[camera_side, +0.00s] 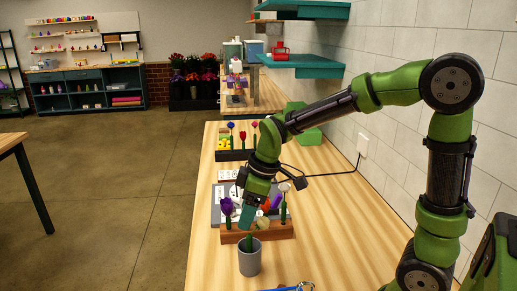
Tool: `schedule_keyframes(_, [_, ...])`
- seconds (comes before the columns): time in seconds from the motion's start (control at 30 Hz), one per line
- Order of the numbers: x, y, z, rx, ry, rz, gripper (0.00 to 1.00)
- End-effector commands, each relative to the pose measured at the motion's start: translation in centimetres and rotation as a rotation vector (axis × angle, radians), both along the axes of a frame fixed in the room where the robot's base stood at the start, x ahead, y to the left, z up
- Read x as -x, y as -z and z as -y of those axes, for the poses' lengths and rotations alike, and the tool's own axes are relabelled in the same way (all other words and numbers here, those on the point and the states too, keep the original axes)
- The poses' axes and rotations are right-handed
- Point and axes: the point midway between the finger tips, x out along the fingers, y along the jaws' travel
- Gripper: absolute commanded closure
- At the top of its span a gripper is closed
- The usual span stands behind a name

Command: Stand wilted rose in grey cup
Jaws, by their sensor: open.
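The grey cup (250,262) stands upright on the wooden table near the front. A green stem (249,242) rises out of the cup's mouth. A drooping, pale tan flower head (262,224) hangs to the right at its top; it looks like the wilted rose. My gripper (247,218) points down just above the cup, with teal fingers beside the top of the stem. It is open. The fingers hide part of the stem, and I cannot tell whether they touch it.
A brown wooden flower rack (280,230) stands just behind the cup, with a purple flower (226,205) and a white flower (284,188). A grey mat lies behind it. A second, dark rack (232,155) holds more flowers farther back. The front left tabletop is clear.

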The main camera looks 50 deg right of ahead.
Motion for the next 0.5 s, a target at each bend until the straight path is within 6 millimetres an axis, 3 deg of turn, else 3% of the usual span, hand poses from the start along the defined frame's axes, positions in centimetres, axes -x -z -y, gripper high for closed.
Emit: schedule_keyframes(0.5, [0.19, -0.98, 0.19, 0.000, -0.001, 0.002, 0.36])
